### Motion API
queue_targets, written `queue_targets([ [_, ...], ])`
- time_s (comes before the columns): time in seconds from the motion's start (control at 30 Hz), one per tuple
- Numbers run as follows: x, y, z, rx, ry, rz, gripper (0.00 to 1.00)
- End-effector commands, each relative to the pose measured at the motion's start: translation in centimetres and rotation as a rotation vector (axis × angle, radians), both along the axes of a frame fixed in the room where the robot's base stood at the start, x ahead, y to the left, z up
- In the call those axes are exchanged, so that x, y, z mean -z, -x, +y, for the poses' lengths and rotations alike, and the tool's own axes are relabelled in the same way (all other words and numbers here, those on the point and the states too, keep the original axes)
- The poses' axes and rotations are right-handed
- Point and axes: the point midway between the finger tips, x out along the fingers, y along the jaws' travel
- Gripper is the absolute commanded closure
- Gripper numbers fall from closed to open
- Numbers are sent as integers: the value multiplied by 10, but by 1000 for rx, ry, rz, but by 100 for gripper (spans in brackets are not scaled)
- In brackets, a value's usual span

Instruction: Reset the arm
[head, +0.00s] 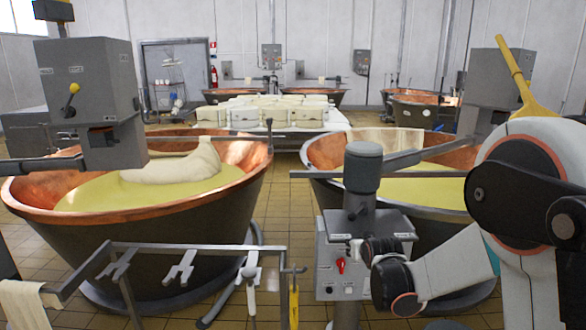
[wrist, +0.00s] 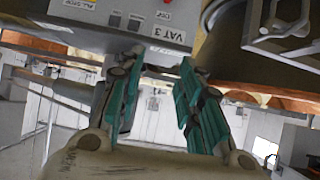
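My gripper (wrist: 158,80) shows in the wrist view with its two teal-padded fingers spread apart and nothing held between them. A grey control box (wrist: 120,22) labelled "VAT 3" appears upside down near the fingertips; I cannot tell how far off it is. In the head view my arm (head: 520,165) is bent at the right, its lower link reaching down and left in front of the grey control post (head: 335,250). My gripper's fingers cannot be made out in the head view.
A copper vat (head: 150,235) of yellow liquid with a pale mass stands at left, another copper vat (head: 325,150) at right. A metal rack (head: 180,248) stands in front. A white table (head: 335,120) of pale blocks is behind. Tiled floor (head: 285,215) shows between the vats.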

Motion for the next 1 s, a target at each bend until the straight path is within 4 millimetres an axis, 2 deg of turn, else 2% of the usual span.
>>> queue_targets([
  [0.03, -14, 14, 0, 0, 0, 13, 67],
  [0.2, -50, 57, 0, 0, -1, 61, 67],
  [0.5, -94, 146, -1, 2, -4, 143, 67],
  [0.73, -111, 219, -1, 2, -5, 207, 67],
  [1.0, -110, 308, -1, 2, -8, 283, 67],
])
